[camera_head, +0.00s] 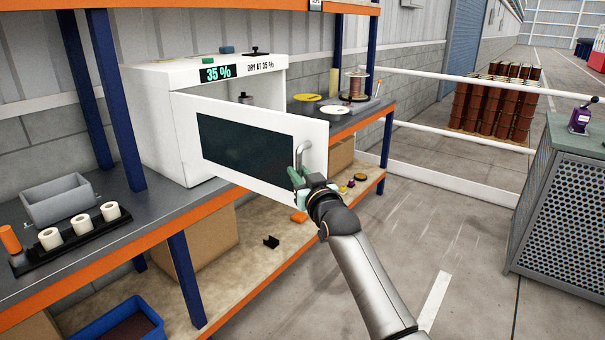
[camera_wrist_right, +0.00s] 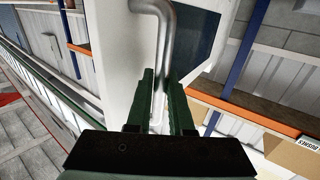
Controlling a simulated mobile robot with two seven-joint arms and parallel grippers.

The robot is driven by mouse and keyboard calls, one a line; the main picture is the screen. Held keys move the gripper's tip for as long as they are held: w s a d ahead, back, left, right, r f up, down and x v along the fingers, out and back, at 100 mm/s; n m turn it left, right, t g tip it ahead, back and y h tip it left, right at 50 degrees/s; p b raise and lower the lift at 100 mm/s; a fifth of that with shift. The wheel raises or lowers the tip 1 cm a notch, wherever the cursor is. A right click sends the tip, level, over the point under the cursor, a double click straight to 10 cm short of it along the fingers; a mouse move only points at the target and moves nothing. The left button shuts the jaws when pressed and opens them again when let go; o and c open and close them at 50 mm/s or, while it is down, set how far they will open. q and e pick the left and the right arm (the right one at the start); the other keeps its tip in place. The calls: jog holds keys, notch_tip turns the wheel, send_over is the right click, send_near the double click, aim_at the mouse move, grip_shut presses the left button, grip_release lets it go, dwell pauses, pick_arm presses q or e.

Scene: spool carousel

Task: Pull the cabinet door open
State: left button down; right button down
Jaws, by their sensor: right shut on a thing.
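The white cabinet (camera_head: 150,125) stands on the grey shelf, with a green "35 %" display on its front. Its door (camera_head: 312,130), white with a dark window (camera_head: 243,148), stands partly open and swung outward, hinged at the left. A grey bar handle (camera_head: 301,152) is at the door's right edge. My right gripper (camera_head: 299,178) is shut on the handle's lower part. In the right wrist view the green fingers (camera_wrist_right: 165,105) stand on either side of the handle (camera_wrist_right: 163,50). My left gripper is not in view.
A grey bin (camera_head: 57,212) and a black rack (camera_head: 75,240) with white rolls stand left of the cabinet. Yellow discs and a spool (camera_head: 357,85) lie on the shelf at right. A perforated cabinet (camera_head: 565,210) stands far right. The floor between is clear.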

jog(key=shift+r, duration=0.1)
dwell(0.4)
jog(key=c, duration=0.8)
grip_release()
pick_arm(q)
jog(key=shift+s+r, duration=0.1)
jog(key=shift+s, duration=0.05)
pick_arm(e)
jog(key=shift+s, duration=0.15)
